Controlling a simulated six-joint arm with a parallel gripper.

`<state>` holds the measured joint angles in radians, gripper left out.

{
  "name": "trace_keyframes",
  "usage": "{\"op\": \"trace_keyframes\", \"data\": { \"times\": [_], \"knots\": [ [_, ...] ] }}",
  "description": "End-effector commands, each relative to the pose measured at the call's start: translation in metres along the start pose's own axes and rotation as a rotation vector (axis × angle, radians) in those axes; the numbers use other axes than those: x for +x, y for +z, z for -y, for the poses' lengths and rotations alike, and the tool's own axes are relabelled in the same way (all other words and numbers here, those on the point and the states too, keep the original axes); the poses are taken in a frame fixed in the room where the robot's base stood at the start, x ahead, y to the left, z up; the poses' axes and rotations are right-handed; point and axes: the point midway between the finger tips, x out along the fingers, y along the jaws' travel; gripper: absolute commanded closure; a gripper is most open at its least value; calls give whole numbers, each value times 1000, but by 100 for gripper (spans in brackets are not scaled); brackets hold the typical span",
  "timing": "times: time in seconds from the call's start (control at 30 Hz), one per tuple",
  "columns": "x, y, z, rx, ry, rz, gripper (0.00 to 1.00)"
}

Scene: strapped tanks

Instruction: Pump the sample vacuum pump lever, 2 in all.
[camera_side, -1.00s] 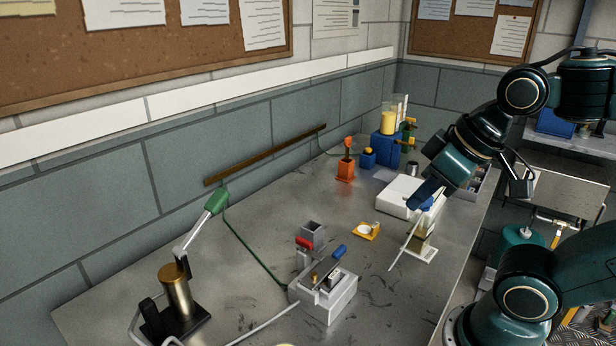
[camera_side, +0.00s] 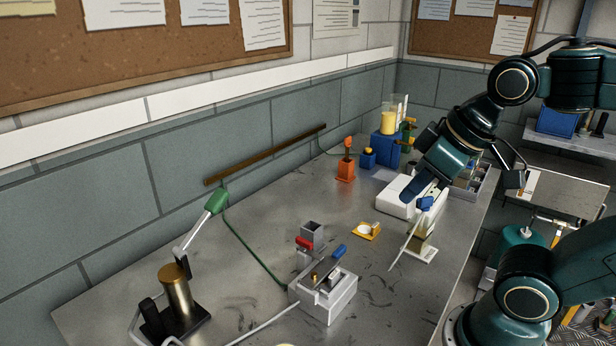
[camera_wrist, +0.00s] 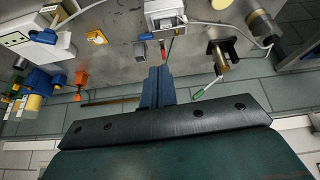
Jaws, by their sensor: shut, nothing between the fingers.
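A brass cylinder pump (camera_side: 177,290) on a black base stands at the front left of the bench. Its lever slants up to a green grip (camera_side: 217,201); the pump (camera_wrist: 221,65) and green grip (camera_wrist: 198,93) also show at right in the wrist view. A grey box (camera_side: 323,297) in the middle carries a red-tipped and a blue-tipped handle. I cannot read a label telling which is the sample vacuum pump. My gripper (camera_side: 413,196) is shut and empty above the right part of the bench, far from the green grip. Its blue fingers (camera_wrist: 158,72) show together in the wrist view.
An orange block (camera_side: 346,171) and blue apparatus (camera_side: 386,148) stand farther back. A green cable crosses the bench.

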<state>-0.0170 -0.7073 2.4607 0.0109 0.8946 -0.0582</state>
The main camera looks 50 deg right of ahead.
Motion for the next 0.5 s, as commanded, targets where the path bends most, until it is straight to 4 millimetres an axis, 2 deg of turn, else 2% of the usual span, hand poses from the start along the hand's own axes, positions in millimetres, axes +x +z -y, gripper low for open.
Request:
{"op": "trace_keyframes", "data": {
  "times": [0.17,0.5],
  "knots": [
    [-1,-28,2,-113,-3,-3,100],
    [6,-101,13,-414,-6,-16,100]
  ]
}}
